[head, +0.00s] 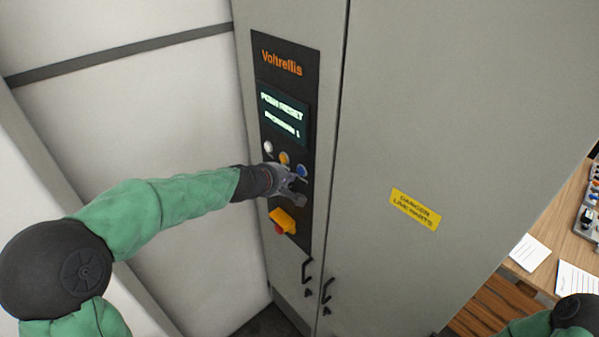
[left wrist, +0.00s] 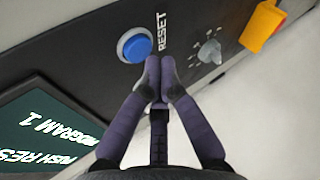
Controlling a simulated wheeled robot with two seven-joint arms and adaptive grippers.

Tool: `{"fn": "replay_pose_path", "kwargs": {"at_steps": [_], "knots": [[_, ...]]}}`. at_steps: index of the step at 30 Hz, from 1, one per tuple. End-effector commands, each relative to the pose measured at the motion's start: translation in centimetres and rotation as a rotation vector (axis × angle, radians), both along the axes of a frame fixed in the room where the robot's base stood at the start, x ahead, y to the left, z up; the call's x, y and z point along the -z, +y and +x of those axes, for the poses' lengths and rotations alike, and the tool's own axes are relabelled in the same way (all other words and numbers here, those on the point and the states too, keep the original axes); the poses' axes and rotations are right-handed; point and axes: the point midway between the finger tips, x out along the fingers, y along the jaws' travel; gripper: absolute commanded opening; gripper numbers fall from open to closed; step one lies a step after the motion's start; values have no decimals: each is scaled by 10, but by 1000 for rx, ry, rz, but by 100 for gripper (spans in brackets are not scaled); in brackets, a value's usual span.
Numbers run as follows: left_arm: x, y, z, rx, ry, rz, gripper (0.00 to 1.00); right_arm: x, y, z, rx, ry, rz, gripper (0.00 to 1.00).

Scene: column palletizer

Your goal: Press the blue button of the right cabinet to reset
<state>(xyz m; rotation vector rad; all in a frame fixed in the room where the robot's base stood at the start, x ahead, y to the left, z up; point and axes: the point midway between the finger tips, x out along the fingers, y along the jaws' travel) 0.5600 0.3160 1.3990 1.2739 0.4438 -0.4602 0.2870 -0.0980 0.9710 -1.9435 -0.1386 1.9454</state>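The blue button (head: 302,171) sits on the black control panel (head: 303,63) of the grey cabinet (head: 420,110). In the left wrist view the blue button (left wrist: 137,46) has a white ring and stands next to the word RESET. My left gripper (head: 299,181) is at the panel, close to the button. In the left wrist view its fingertips (left wrist: 160,75) are together with nothing between them, just beside the button's lower right edge. I cannot tell whether they touch the panel. The screen (head: 283,112) reads PUSH RESET and PROGRAM 1. My right gripper is not in view.
A white button (head: 268,147) and a yellow button (head: 284,158) sit beside the blue one. A grey knob (left wrist: 210,50) and a yellow switch with red (head: 282,221) are close by. Door handles (head: 326,290) project below. A wooden desk (head: 560,215) stands at the right.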

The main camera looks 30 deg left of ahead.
Motion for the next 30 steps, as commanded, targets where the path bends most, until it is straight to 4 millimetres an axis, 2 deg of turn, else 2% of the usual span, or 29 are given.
{"fn": "replay_pose_path", "kwargs": {"at_steps": [6, 30], "knots": [[-1, -3, 6, 1, 0, 1, 0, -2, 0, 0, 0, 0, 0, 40], [0, -4, 10, 0, 0, 0, 0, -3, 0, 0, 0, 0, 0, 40]]}}
